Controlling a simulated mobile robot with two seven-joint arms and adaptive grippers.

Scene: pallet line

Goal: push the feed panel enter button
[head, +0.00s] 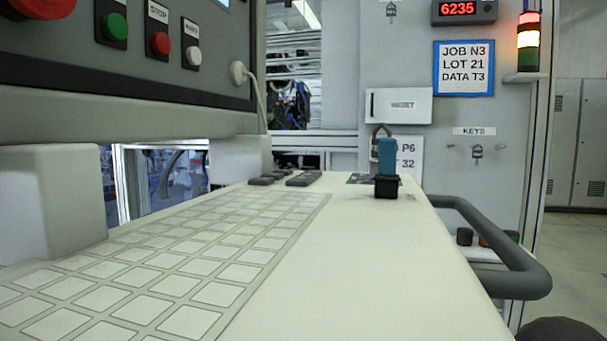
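A dark grey control panel (175,75) fills the top left, seen close and at an angle. On it are a green button (115,27), a red button (160,43) labelled STOP and a white button (194,56) whose label is too blurred to read for sure. A large red knob shows partly at the top edge. Below, a pale console top carries a flat keyboard (160,265) with blank-looking keys. I cannot tell for certain which button is enter. Neither gripper is in view, and nothing is seen touching the panel or keys.
A blue-and-black plug-like item (386,170) stands on the console's far end. A grey handle rail (515,275) juts from its right side. Behind are a cabinet with a red display (458,9), a job sign (464,68) and a lit signal tower (528,40). Floor shows at far right.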

